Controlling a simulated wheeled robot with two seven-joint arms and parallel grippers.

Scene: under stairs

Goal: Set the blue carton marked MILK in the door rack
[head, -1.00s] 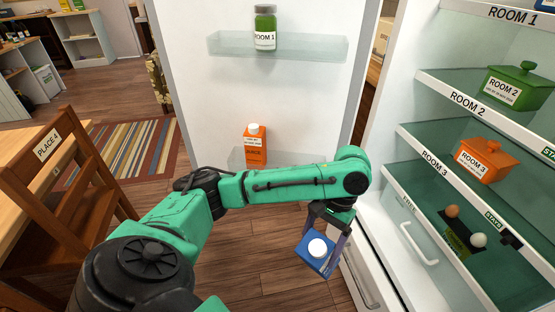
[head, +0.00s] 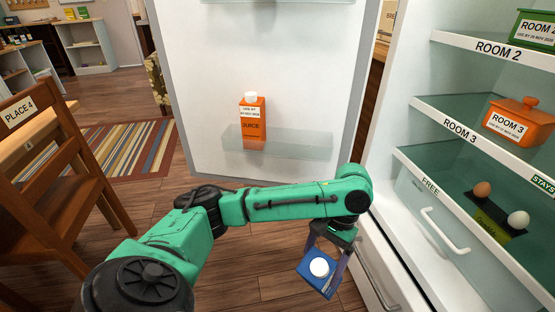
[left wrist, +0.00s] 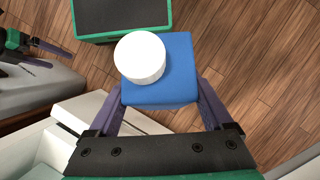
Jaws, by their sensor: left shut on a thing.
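The blue carton (head: 318,276) with a round white cap is held in my left gripper (head: 328,258), over the floor in front of the fridge. In the left wrist view the carton (left wrist: 172,88) sits between the two fingers of the gripper (left wrist: 160,100); no MILK lettering shows. The fridge door stands open, and its lower door rack (head: 305,145) is a clear glassy shelf. An orange JUICE carton (head: 252,125) stands upright on this rack, left of its middle. The rack's right part is empty.
Fridge shelves on the right hold a green ROOM 2 pot (head: 540,32), an orange ROOM 3 pot (head: 520,122) and two eggs on a dark holder (head: 492,213). A wooden chair (head: 60,165) stands at the left. Floor is clear before the door.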

